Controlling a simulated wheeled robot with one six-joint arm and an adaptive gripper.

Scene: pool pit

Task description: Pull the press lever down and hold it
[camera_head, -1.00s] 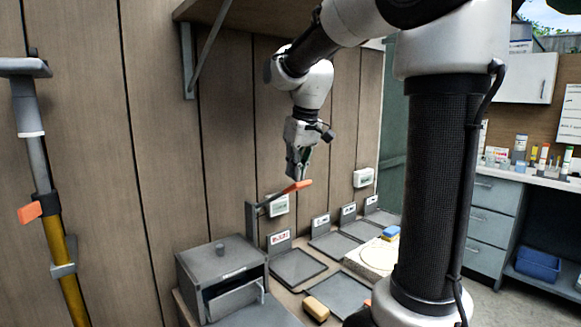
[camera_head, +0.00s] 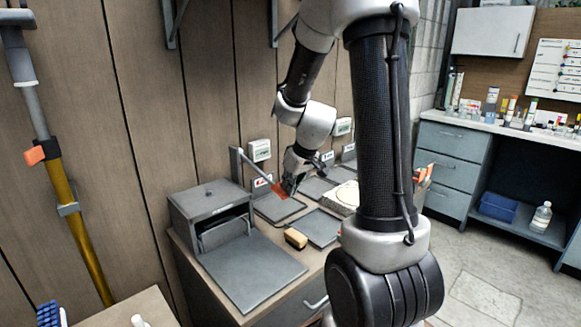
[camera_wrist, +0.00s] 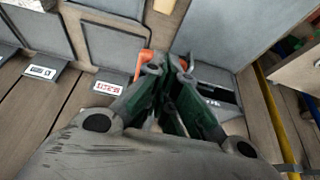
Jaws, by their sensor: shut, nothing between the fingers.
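The press lever is a thin grey bar (camera_head: 258,172) with an orange grip (camera_head: 279,191). It slants down to the right from a grey post (camera_head: 235,165) by the wall. My gripper (camera_head: 288,187) is shut and empty, pointing down at the orange grip. In the wrist view the orange grip (camera_wrist: 141,64) shows to the left of and between the fingertips of my gripper (camera_wrist: 166,65). The fingers partly hide it. They seem to touch it from above, but exact contact cannot be told.
A grey box (camera_head: 210,205) with an open front stands left of the lever, with a flat grey plate (camera_head: 252,270) before it. A tan-and-black brush-like block (camera_head: 296,238) and several dark pads lie on the bench. A yellow-handled pole (camera_head: 75,220) hangs at the left.

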